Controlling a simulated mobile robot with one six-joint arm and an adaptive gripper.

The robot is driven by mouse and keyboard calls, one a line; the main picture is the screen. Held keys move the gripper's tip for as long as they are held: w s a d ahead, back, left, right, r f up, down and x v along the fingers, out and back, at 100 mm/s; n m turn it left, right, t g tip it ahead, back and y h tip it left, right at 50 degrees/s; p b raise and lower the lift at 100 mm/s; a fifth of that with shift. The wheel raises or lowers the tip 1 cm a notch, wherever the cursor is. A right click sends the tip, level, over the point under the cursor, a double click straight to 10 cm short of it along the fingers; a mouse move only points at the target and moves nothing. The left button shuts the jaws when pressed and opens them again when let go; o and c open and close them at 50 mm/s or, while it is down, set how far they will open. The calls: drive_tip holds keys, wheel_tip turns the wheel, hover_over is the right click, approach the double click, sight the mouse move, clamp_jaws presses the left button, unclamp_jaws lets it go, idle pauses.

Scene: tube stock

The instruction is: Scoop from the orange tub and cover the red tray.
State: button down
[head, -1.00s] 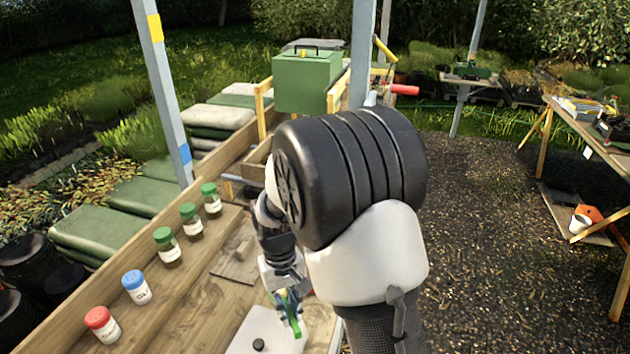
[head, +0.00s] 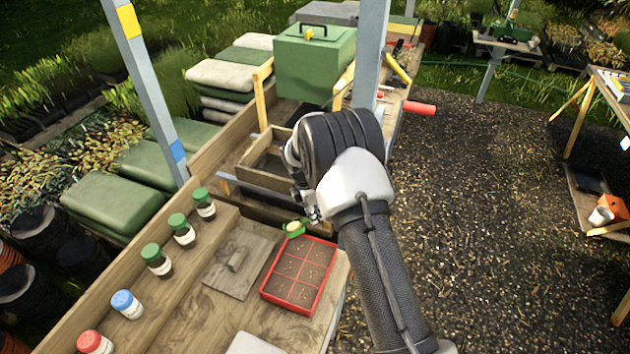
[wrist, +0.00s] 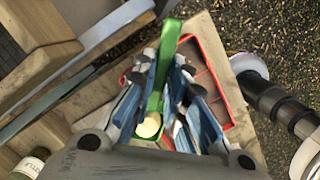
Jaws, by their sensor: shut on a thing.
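The red tray (head: 333,262) lies on the bench, divided into several compartments of brown soil. It also shows in the wrist view (wrist: 222,62). My gripper (wrist: 165,95) is shut on a green scoop (head: 294,232), whose green handle shows in the wrist view (wrist: 164,62). The scoop is at the tray's far left corner, with a pale, cream-coloured load in its bowl. I cannot tell whether it touches the tray. The jaws are mostly hidden by my arm in the head view. An orange container (head: 616,205) sits far right on a low shelf; whether it is the tub is unclear.
A wooden board with a handle (head: 243,265) lies left of the tray. Several lidded jars (head: 156,260) line the bench's left side. A wooden frame box (head: 262,165) and a grey post (head: 370,55) stand beyond. A white board (head: 255,344) lies in front.

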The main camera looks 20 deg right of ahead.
drive_tip(key=w+d+f+n+t+p, duration=0.1)
drive_tip(key=w+n+t+p, duration=0.1)
drive_tip(key=w+n, duration=0.4)
drive_tip(key=n+t, duration=0.1)
drive_tip(key=n, duration=0.4)
drive_tip(key=shift+d+y+p, duration=0.15)
drive_tip(key=shift+y+p, duration=0.15)
drive_tip(key=shift+p, duration=0.1)
drive_tip(key=shift+w+f+b, duration=0.1)
drive_tip(key=shift+w+b, duration=0.05)
drive_tip(key=shift+b, duration=0.65)
drive_tip(key=t+b, duration=0.1)
drive_tip(key=b, duration=0.6)
drive_tip(key=shift+s+f, duration=0.1)
drive_tip(key=shift+s, duration=0.25)
drive_tip(key=b, duration=0.6)
drive_tip(key=shift+a+t+h, duration=0.2)
drive_tip(key=shift+t+h, duration=0.2)
drive_tip(key=b, duration=0.5)
drive_tip(key=s+t+b, duration=0.1)
drive_tip(key=b, duration=0.5)
drive_tip(key=shift+a+f+h, duration=0.1)
drive_tip(key=shift+f+h, duration=0.2)
drive_tip(key=shift+f, duration=0.05)
drive_tip(key=b, duration=0.2)
drive_tip(key=t+b, duration=0.1)
drive_tip(key=b, duration=0.1)
drive_tip(key=shift+s+a+f, duration=0.1)
drive_tip(key=shift+s+a, duration=0.05)
drive_tip(key=shift+s, duration=0.15)
